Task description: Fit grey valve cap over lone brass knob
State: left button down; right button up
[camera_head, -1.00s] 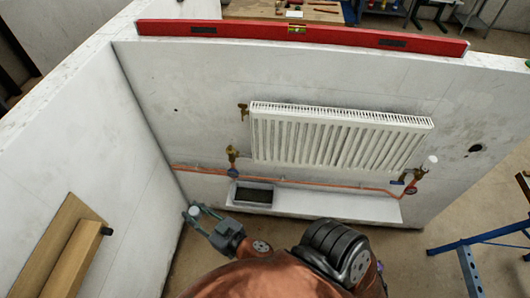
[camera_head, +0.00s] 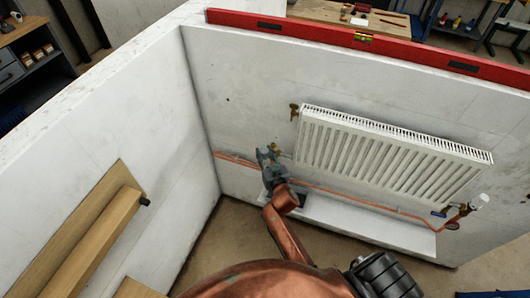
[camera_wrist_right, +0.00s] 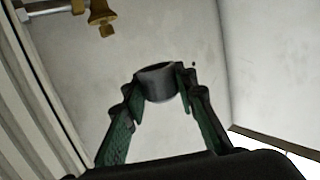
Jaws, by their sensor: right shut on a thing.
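My right gripper (camera_head: 268,158) is up by the wall, left of the radiator's lower left corner. It is shut on the grey valve cap (camera_wrist_right: 157,83), a short round cup held between the fingertips in the right wrist view. A brass fitting (camera_head: 294,111) sticks out at the radiator's upper left corner. Another piece of brass (camera_head: 275,147) shows just behind the gripper and is mostly hidden. In the wrist view a brass fitting (camera_wrist_right: 102,14) on a metal stub is at the top, apart from the cap; I cannot tell which one it is. My left gripper is not in view.
The white radiator (camera_head: 390,155) hangs on the wall with a copper pipe (camera_head: 350,195) below it. A white-capped valve (camera_head: 478,202) is at its lower right. A white ledge (camera_head: 370,222) runs beneath. A side wall with a wooden shelf (camera_head: 90,240) closes the left.

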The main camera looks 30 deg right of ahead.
jog(key=shift+w+d+f, duration=0.25)
jog(key=shift+w+d, duration=0.4)
jog(key=shift+w, duration=0.05)
jog(key=w+d+b, duration=0.1)
jog(key=w+d, duration=0.1)
jog(key=b, duration=0.2)
send_over(274, 145)
jog(key=a, duration=0.2)
jog(key=shift+s+d+f, duration=0.1)
jog(key=shift+s+f, duration=0.3)
jog(key=shift+f, duration=0.3)
jog(key=shift+w+d+f+b, duration=0.2)
jog(key=shift+d+b, duration=0.05)
jog(key=shift+b, duration=0.15)
jog(key=shift+w+d+f+b, duration=0.6)
jog(key=shift+f+b, duration=0.25)
jog(key=shift+b, duration=0.1)
jog(key=shift+f, duration=0.5)
jog(key=shift+r, duration=0.3)
jog(key=shift+s+f, duration=0.15)
jog(key=shift+f, duration=0.1)
jog(key=shift+f+b, duration=0.7)
jog(key=shift+f, duration=0.65)
